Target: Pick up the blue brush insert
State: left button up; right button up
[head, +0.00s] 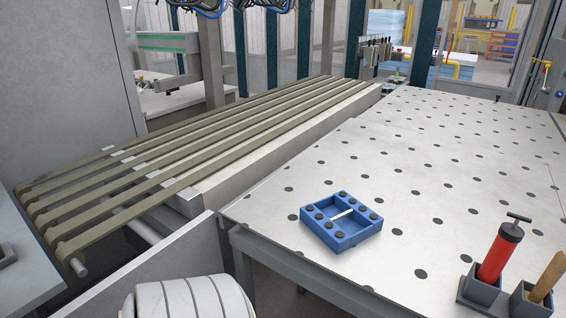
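The blue brush insert (341,239) lies flat on the light, dotted table (440,170), near the table's front left edge. It is a squarish blue block with several dark round spots on top and a pale strip across its middle. Nothing touches or covers it. Neither of my grippers is in view.
A red cylinder with a black T-handle (498,253) stands in a grey holder at the table's front right. A wooden handle (547,278) stands in a holder beside it. A belt conveyor (190,150) runs along the table's left side. The table behind the insert is clear.

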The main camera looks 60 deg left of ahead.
aim_at(338, 221)
jog(key=u, duration=1.6)
